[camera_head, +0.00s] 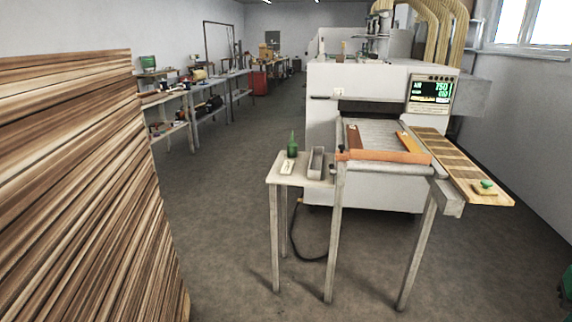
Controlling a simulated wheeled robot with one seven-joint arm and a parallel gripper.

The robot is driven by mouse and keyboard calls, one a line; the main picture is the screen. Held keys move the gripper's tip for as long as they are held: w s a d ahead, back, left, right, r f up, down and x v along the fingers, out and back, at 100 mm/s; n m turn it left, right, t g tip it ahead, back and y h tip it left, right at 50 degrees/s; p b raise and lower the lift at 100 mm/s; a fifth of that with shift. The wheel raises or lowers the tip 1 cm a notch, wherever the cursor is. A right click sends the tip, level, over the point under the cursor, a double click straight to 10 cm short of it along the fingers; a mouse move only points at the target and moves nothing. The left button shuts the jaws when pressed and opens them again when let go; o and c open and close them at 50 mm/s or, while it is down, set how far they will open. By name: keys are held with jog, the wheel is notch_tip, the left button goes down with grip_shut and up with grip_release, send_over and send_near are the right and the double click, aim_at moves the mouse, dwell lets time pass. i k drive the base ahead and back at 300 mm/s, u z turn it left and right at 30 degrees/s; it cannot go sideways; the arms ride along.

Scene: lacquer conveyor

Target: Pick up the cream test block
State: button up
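A small cream block (287,168) lies on the small side table (272,177) at the left of the conveyor, near its front left part. It looks flat and light, with a small dark mark at its top that is too small to make out. A green bottle (292,148) stands just behind it. My gripper is not in view.
The conveyor (375,138) feeds a large white machine (325,92). A wooden board (452,163) with a green-handled tool (486,187) extends right. A tall wood stack (70,190) blocks the left. Benches (205,80) line the back left. Floor (225,215) before the table is clear.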

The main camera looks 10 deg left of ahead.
aim_at(287, 166)
jog(key=z, duration=0.05)
jog(key=i, duration=1.45)
jog(key=u, duration=0.25)
